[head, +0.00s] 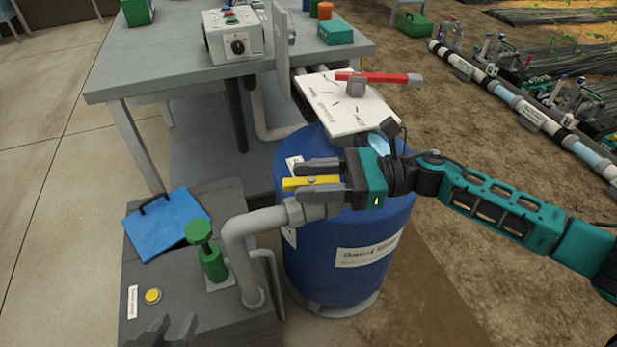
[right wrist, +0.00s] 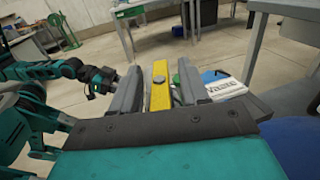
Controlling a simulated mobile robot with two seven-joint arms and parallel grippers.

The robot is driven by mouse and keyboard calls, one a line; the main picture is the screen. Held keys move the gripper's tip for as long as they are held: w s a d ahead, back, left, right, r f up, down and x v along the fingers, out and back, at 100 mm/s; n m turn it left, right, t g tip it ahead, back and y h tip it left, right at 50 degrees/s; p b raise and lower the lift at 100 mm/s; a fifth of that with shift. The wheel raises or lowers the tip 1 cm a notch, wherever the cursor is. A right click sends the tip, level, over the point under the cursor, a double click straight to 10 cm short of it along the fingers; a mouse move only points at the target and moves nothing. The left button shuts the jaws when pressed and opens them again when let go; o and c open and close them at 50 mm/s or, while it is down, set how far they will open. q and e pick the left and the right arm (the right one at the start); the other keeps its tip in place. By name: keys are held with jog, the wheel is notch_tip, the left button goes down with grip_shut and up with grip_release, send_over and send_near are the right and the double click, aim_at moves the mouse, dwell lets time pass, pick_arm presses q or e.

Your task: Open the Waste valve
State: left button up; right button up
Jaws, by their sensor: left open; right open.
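A yellow lever handle (head: 310,183) sits on the grey pipe (head: 262,222) beside the blue tank; no readable label confirms it as the Waste valve. My right gripper (head: 318,181) is open around this lever, one finger on each side. In the right wrist view the lever (right wrist: 160,80) lies lengthwise between the two fingers, with gaps visible beside it; whether a finger touches it I cannot tell. My left gripper (head: 168,332) is open and empty at the bottom edge of the head view, above the grey base.
The blue tank (head: 355,225) stands under my right gripper. A green-topped fitting (head: 205,250), a blue board (head: 165,222) and a yellow button (head: 153,296) are on the grey base. A white board (head: 335,112) with a red-handled item (head: 390,78) lies behind the gripper.

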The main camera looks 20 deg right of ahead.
jog(key=shift+a, duration=0.35)
jog(key=shift+c, duration=0.3)
grip_shut()
